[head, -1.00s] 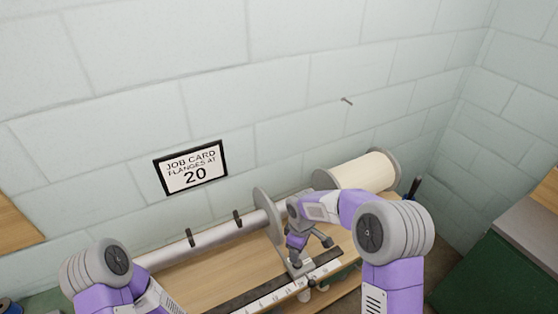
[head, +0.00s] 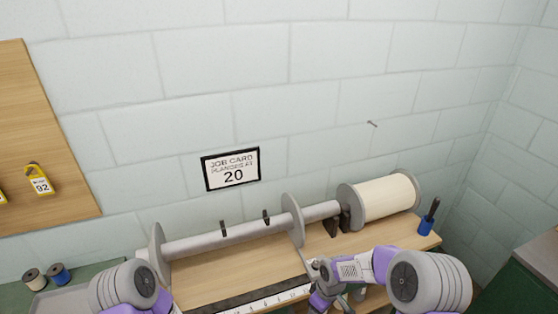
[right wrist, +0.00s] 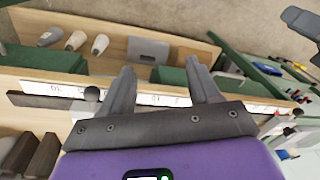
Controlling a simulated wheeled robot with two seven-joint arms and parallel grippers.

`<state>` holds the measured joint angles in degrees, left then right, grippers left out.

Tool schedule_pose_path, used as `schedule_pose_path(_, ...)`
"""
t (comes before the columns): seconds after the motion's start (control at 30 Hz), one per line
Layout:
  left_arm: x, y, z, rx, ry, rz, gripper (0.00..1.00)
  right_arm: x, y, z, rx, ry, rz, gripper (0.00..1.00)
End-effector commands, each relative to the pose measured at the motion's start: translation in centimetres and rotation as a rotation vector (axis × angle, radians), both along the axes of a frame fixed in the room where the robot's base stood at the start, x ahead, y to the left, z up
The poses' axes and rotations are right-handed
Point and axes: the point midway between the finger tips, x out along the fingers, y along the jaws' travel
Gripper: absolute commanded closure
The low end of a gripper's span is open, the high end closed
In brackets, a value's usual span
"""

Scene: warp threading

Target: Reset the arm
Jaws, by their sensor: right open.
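My right arm's wrist (head: 325,290) is low in the head view, in front of the bench's front edge. In the right wrist view my right gripper (right wrist: 160,65) has its two grey fingers spread apart with nothing between them. My left arm (head: 128,287) shows only at the lower left of the head view; its gripper is out of frame. The grey beam (head: 240,232) lies along the bench between two round flanges, the right one (head: 293,220) and the left one (head: 157,254). A ruler strip (head: 275,299) runs along the bench front.
A cream thread roll (head: 385,197) sits at the beam's right, beside a blue cup (head: 427,222) holding a dark-handled tool. A job card (head: 231,169) reading 20 hangs on the wall. The right wrist view shows cones (right wrist: 76,41) on a wooden shelf.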

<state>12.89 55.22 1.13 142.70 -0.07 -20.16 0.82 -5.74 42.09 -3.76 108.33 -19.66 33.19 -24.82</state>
Motion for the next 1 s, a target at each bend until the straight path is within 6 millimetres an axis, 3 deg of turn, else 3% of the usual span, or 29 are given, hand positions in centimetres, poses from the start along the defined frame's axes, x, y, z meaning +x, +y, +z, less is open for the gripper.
schedule_pose_path(0.27, 0.0, 0.0, -0.4, 0.0, 0.001, 0.0, 0.57, -6.8, 1.7, -7.3, 0.144, 0.082, -0.331, 0.38)
schedule_pose_path(0.4, 0.0, 0.0, -0.7, 0.0, 0.001, 0.0, 0.57, -12.1, 2.4, -10.7, 0.206, 0.139, -0.61, 0.38)
schedule_pose_path(0.6, 0.0, 0.0, -0.9, 0.0, 0.0, 0.0, 0.57, -17.3, 2.5, -12.6, 0.228, 0.181, -0.913, 0.38)
schedule_pose_path(0.73, 0.0, 0.0, -1.0, 0.0, 0.001, 0.0, 0.57, -18.4, 2.4, -12.8, 0.227, 0.185, -0.989, 0.38)
schedule_pose_path(1.0, 0.0, 0.0, -0.9, 0.0, 0.001, 0.0, 0.57, -18.5, 2.4, -12.8, 0.228, 0.183, -0.998, 0.38)
